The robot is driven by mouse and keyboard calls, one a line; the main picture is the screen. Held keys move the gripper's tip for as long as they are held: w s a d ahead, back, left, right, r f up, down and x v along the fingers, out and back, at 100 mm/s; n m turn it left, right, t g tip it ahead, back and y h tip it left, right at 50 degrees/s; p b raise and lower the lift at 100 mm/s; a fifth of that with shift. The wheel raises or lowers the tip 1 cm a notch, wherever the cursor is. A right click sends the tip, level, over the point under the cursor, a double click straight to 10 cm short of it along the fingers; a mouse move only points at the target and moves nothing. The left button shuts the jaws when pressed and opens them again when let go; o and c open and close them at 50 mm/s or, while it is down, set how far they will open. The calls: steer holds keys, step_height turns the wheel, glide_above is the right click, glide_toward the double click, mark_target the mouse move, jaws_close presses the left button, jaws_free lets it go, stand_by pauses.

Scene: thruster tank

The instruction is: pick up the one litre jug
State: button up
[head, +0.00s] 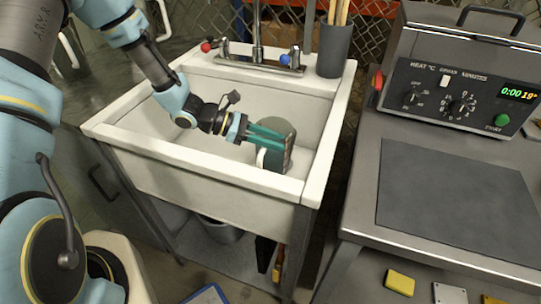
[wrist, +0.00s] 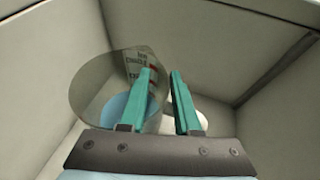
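The jug (head: 281,128) is a grey, see-through-looking vessel in the white sink, partly hidden behind my gripper. In the wrist view the jug (wrist: 92,88) shows its wide round mouth, lettering on its far wall and a blue patch inside. My gripper (head: 287,147) reaches down into the sink with its teal fingers at the jug. In the wrist view the fingers (wrist: 160,72) are apart. The left one overlaps the jug's mouth and the right one lies just beyond its right side. Contact with the wall cannot be told. A white rounded part shows behind the right finger.
The sink (head: 150,140) has raised walls around my gripper. A faucet (head: 258,55) and a dark holder with sticks (head: 334,52) stand on its back edge. A heater unit (head: 460,95) and a steel bench (head: 365,250) are to the right.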

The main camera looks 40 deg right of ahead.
jaws_close()
stand_by(1.0)
